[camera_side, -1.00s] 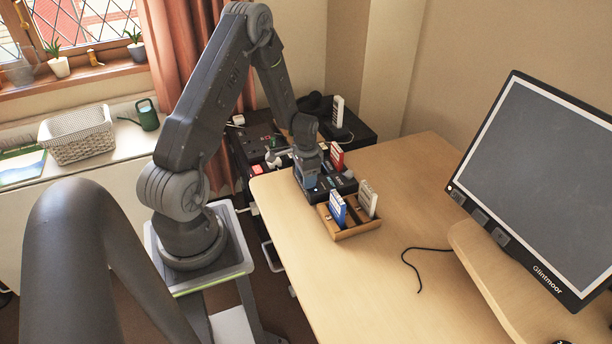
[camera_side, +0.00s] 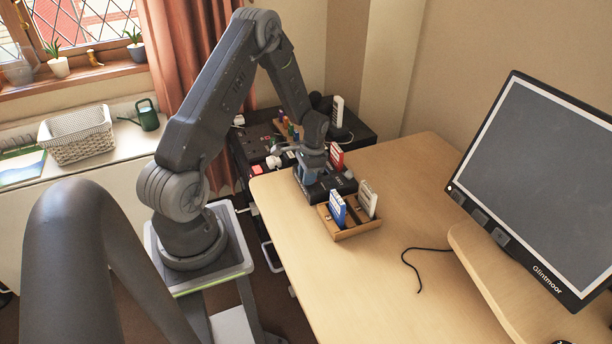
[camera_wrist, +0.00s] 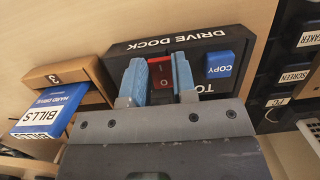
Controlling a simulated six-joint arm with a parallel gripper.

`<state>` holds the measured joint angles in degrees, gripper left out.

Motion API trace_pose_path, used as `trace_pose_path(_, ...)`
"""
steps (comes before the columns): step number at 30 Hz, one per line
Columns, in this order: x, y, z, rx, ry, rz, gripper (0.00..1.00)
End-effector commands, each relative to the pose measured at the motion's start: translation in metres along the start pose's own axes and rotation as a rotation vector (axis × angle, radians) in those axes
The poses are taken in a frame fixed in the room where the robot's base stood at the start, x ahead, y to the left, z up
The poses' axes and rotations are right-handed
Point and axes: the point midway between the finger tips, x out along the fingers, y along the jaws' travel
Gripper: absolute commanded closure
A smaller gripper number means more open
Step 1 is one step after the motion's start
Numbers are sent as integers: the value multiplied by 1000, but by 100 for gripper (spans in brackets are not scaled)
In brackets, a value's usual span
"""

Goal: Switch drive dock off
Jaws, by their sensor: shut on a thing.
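The drive dock (camera_wrist: 150,45) is a black box with white lettering; it also shows at the back left of the desk in the side view (camera_side: 343,182). Its red rocker switch (camera_wrist: 160,73) lies between the blue fingertips of my gripper (camera_wrist: 160,78) in the wrist view. A white line mark shows on the switch. My gripper is shut on this switch, a finger against each side. In the side view my gripper (camera_side: 308,170) is low over the dock's left part. The gripper body hides the near part of the dock.
A blue COPY button (camera_wrist: 218,64) is right of the fingers. A red drive (camera_side: 337,157) stands at the dock. A wooden tray (camera_side: 350,232) with a blue drive (camera_side: 338,209) and a pale drive (camera_side: 368,199) sits close by. Labelled black sockets (camera_wrist: 300,75) lie right.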

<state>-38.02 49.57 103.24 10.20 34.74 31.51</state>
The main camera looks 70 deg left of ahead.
Motion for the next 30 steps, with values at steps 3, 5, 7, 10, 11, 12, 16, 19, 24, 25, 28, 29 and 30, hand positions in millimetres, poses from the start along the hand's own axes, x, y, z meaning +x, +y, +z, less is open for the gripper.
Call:
trace_pose_path(3,0,0,-3,3,-60,-2,98)
trace_pose_path(5,-1,0,-4,1,-81,-3,98)
trace_pose_path(7,-1,0,-3,1,-95,-4,98)
trace_pose_path(10,-1,0,-3,0,-100,-4,98)
trace_pose_path(11,-1,0,-3,0,-100,-4,98)
trace_pose_path(12,-1,0,-3,0,-99,-4,98)
trace_pose_path(16,-1,0,-3,0,-98,-4,98)
trace_pose_path(19,-1,0,-3,0,-99,-3,65)
trace_pose_path(24,-1,0,-3,-1,-99,-3,49)
trace_pose_path(25,-1,0,-3,-1,-99,-3,49)
trace_pose_path(28,-1,0,-3,-1,-99,-3,49)
trace_pose_path(29,-1,0,-2,-1,-99,-3,49)
trace_pose_path(30,-1,0,-2,-1,-99,-3,49)
